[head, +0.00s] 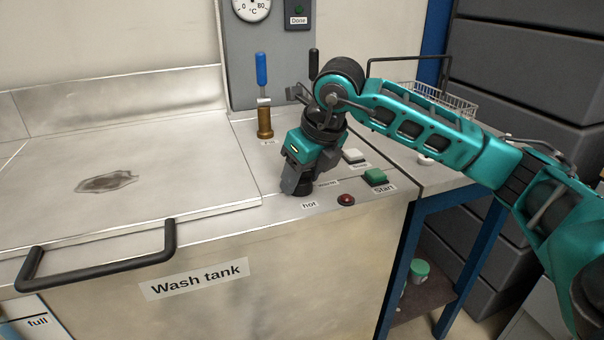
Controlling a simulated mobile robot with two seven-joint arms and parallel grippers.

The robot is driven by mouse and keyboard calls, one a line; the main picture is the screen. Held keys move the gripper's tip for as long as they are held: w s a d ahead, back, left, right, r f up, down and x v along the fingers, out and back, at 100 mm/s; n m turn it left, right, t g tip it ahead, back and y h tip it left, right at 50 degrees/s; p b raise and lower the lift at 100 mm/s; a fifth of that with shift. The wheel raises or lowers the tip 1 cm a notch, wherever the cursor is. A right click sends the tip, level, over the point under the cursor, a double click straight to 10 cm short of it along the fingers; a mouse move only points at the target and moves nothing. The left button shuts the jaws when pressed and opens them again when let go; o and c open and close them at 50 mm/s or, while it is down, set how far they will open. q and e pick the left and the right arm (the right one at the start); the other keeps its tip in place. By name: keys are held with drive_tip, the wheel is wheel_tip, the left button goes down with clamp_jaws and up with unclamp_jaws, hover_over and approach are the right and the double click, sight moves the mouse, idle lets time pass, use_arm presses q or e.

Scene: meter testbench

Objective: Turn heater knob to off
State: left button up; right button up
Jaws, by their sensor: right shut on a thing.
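My right gripper (297,182) points down at the front part of the wash tank's top panel, beside the "hot" label (309,205). It is shut on the heater knob, of which at most a little dark edge shows between and behind the fingers. The knob's pointer and setting are hidden by the gripper. A red lamp (346,199) sits on the panel just right of the gripper. My left gripper is not in view.
A green start button (375,177) and a pale button (354,155) are to the right of the gripper. A brass valve with a blue handle (262,70) stands behind it. The tank lid's black handle (100,262) juts out at the front left.

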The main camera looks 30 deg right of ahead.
drive_tip(key=shift+d, duration=0.1)
drive_tip(key=shift+d+n+y, duration=0.1)
drive_tip(key=shift+n+y, duration=0.3)
drive_tip(key=shift+n, duration=0.7)
drive_tip(key=n+y, duration=0.1)
drive_tip(key=n, duration=0.1)
drive_tip(key=shift+w+r+n+g, duration=0.1)
drive_tip(key=shift+n+g, duration=0.2)
drive_tip(key=n+p, duration=0.1)
drive_tip(key=n, duration=0.1)
drive_tip(key=n+g+y+p, duration=0.1)
drive_tip(key=n, duration=0.2)
drive_tip(key=shift+w+d+r+n+g, duration=0.1)
drive_tip(key=shift+d+n+g, duration=0.05)
drive_tip(key=shift+n+g, duration=0.15)
drive_tip(key=n+g, duration=0.1)
drive_tip(key=n, duration=0.1)
drive_tip(key=n+y+p, duration=0.1)
drive_tip(key=n, duration=0.2)
drive_tip(key=shift+w+g, duration=0.15)
drive_tip(key=shift+g, duration=0.25)
drive_tip(key=shift+n+g+p, duration=0.35)
drive_tip(key=shift+n+g, duration=0.05)
drive_tip(key=shift+n, duration=0.7)
